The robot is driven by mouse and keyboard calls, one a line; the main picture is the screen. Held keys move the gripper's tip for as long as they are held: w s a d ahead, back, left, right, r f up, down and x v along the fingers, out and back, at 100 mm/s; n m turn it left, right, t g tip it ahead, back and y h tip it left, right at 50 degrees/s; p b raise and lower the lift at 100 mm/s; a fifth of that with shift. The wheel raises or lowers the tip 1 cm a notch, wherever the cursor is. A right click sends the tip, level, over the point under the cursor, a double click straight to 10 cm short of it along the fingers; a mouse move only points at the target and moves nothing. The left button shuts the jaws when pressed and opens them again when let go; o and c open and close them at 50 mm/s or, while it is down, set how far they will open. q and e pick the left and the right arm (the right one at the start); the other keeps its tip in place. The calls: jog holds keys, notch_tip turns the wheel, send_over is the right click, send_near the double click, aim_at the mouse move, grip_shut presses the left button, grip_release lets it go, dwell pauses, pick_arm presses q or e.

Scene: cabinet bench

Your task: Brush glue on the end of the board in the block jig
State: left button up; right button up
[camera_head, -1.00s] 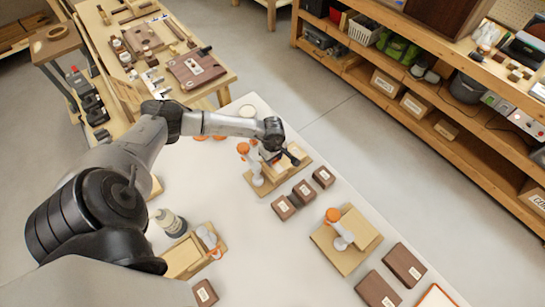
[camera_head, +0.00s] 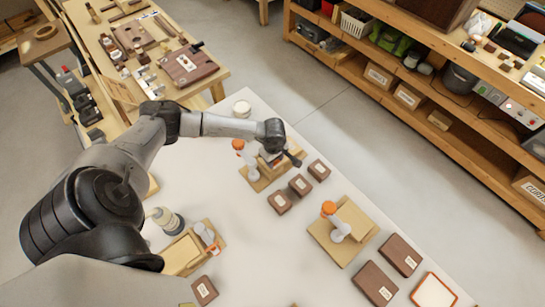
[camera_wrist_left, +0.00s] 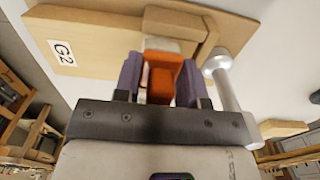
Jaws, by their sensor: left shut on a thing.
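My left gripper (camera_head: 274,152) is over a wooden jig (camera_head: 262,182) near the far end of the white table. In the left wrist view the gripper (camera_wrist_left: 160,82) is shut on an orange piece (camera_wrist_left: 160,84), which looks like the glue brush's handle. A pale part shows beyond it, close to a light wooden piece (camera_wrist_left: 178,22) on the jig base (camera_wrist_left: 100,36), labelled G2. Whether they touch is unclear. A silver clamp post (camera_wrist_left: 230,88) stands just right of the fingers. In the head view the gripper hides part of the jig. My right gripper is out of view.
A second jig (camera_head: 325,238) with an orange-topped clamp (camera_head: 329,208) stands nearer. Small dark blocks (camera_head: 300,185) lie between the jigs. A bottle (camera_head: 166,220) and another wooden jig (camera_head: 180,252) stand at the left.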

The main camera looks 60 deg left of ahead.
pick_arm(q)
jog(key=shift+a, duration=0.1)
jog(key=shift+s+a, duration=0.1)
jog(key=shift+a, duration=0.05)
jog(key=shift+s+a+b, duration=0.2)
jog(key=shift+a+b, duration=0.45)
jog(key=shift+a, duration=0.8)
jog(key=shift+d, duration=0.15)
jog(key=shift+w+d, duration=0.15)
jog(key=shift+d, duration=0.6)
jog(key=shift+w+d, duration=0.1)
jog(key=shift+d, duration=0.7)
jog(key=shift+a+f, duration=0.1)
jog(key=shift+a, duration=0.1)
